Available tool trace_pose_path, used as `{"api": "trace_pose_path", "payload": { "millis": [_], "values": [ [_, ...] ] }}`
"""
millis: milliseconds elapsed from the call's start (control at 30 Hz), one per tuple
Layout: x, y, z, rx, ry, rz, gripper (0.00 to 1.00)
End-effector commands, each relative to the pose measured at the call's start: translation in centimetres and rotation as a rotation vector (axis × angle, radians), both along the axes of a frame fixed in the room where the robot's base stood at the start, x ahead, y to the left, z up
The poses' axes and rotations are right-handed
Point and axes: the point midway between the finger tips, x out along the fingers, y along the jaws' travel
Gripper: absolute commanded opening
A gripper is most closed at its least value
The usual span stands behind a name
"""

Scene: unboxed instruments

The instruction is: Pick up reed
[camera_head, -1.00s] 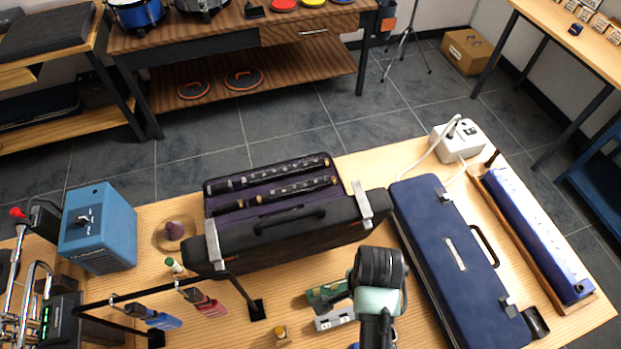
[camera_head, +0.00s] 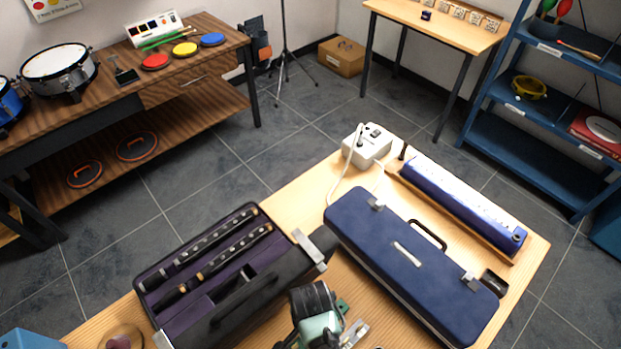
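I cannot make out a reed for certain in this view. An open black case (camera_head: 213,290) with purple lining stands to the left and holds dark woodwind joints (camera_head: 222,250). A dark purple lump sits on a round wooden stand (camera_head: 122,338) at the bottom left. A black and mint part of my arm shows at bottom centre.
A closed blue case (camera_head: 408,262), a long blue instrument (camera_head: 465,205) and a white box with a cable (camera_head: 366,146) cover the table's right side. A small dark box (camera_head: 494,284) lies near the right edge. Blue shelves (camera_head: 520,140) stand beyond open floor.

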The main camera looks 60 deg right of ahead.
Motion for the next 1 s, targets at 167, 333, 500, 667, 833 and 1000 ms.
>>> {"api": "trace_pose_path", "payload": {
  "millis": [167, 333, 500, 667, 833, 1000],
  "values": [
    [0.02, -0.04, -0.12, -0.001, -0.001, 0.0, 0.41],
    [0.02, -0.04, -0.11, 0.0, -0.001, 0.0, 0.21],
    [0.01, -0.02, -0.1, 0.0, -0.001, 0.0, 0.0],
    [0.01, -0.03, -0.1, 0.0, -0.001, 0.0, 0.0],
    [0.01, -0.02, -0.1, 0.0, 0.0, 0.0, 0.0],
    [0.01, -0.02, -0.1, 0.0, 0.0, 0.0, 0.0]
  ]
}}
